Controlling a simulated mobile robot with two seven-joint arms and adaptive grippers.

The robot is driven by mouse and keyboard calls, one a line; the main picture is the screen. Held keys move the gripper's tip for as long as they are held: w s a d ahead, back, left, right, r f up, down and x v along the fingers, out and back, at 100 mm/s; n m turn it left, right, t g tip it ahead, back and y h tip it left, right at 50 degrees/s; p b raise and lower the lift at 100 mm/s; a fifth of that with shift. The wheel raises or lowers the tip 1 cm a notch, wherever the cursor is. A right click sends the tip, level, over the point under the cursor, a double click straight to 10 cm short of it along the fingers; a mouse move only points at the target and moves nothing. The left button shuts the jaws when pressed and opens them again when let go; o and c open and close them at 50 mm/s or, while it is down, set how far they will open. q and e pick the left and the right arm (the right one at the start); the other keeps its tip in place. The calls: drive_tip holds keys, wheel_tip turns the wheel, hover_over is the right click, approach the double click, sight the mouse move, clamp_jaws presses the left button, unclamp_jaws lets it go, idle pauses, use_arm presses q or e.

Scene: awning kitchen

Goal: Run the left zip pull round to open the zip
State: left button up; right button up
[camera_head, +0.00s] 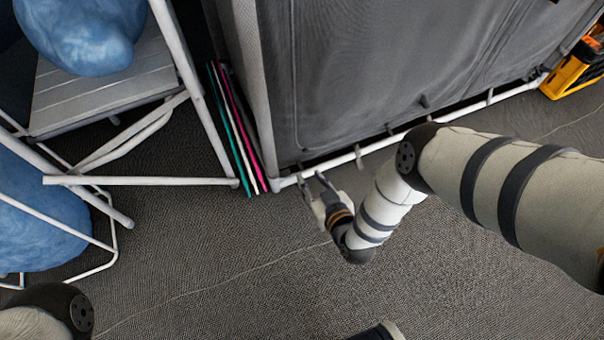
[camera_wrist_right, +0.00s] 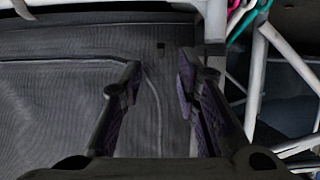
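The grey fabric panel (camera_head: 400,60) of the kitchen unit stands on a white tube frame, and a curved seam, perhaps the zip line, runs near its lower left corner. In the right wrist view the panel (camera_wrist_right: 60,90) fills the left and middle, with a curved seam (camera_wrist_right: 70,58) across it. My right gripper (camera_head: 318,188) is by the panel's lower left corner. In the right wrist view my right gripper (camera_wrist_right: 158,75) is open, with only fabric between its fingers. My left gripper is out of view.
A white tube (camera_head: 440,112) runs along the panel's bottom. Teal, white and pink folded items (camera_head: 236,125) stand left of the panel. A white-framed shelf (camera_head: 100,85) with blue bags (camera_head: 80,30) is farther left. A yellow crate (camera_head: 572,72) is at right.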

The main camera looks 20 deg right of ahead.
sight(300, 165)
drive_tip(key=b+x, duration=0.2)
drive_tip(key=x, duration=0.2)
drive_tip(key=shift+w+f, duration=0.2)
drive_tip(key=shift+w, duration=0.25)
drive_tip(key=shift+c, duration=0.5)
clamp_jaws()
drive_tip(key=shift+r, duration=0.15)
